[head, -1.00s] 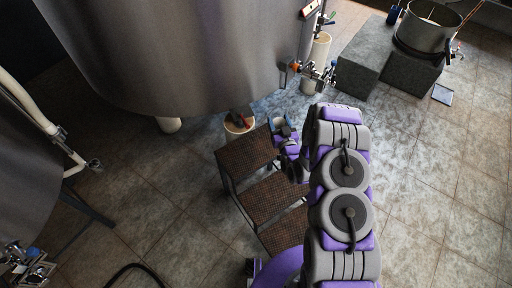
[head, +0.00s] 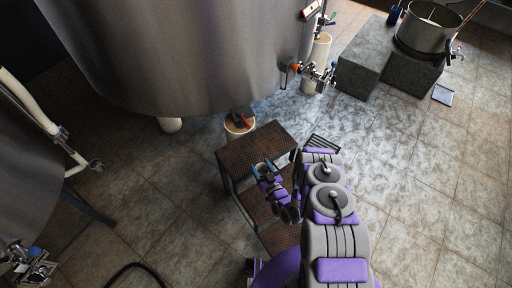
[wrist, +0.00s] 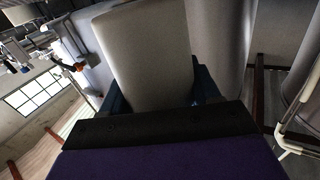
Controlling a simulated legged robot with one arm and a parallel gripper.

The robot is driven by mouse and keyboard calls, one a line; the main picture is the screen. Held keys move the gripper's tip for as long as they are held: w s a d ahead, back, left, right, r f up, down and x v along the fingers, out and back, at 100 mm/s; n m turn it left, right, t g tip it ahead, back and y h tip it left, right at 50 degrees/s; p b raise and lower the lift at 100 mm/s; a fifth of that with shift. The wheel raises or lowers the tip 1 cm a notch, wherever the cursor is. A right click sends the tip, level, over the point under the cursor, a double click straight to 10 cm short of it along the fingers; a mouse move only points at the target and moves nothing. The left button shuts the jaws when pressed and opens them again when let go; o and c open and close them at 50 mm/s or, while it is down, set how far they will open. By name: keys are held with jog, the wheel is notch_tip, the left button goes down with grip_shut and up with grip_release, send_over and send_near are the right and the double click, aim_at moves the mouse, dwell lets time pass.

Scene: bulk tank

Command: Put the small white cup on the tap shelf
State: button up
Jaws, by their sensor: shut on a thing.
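The small white cup (wrist: 145,50) fills the middle of the wrist view, very close to the camera. Dark blue fingers of my gripper (wrist: 160,95) show on both sides of it, shut on it. In the head view my gripper (head: 264,169) is over the brown stepped stand, below its top step; the cup is hard to make out there. A metal tap (head: 320,73) sticks out low on the large tank.
The brown stepped stand (head: 245,148) is in front of the large steel tank (head: 200,55). A white bucket (head: 238,128) with something red inside is behind the stand. Grey blocks (head: 365,68) carry a steel pot (head: 428,30) at upper right.

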jog(key=w+a+f+b, duration=0.1)
jog(key=w, duration=0.4)
jog(key=w+a+f+b, duration=0.1)
jog(key=w+f+b, duration=0.1)
jog(key=w, duration=0.3)
jog(key=w+a+f+b, duration=0.2)
jog(key=w, duration=0.3)
jog(key=shift+w+f, duration=0.1)
jog(key=shift+w, duration=0.05)
jog(key=o, duration=1.1)
jog(key=shift+o, duration=0.2)
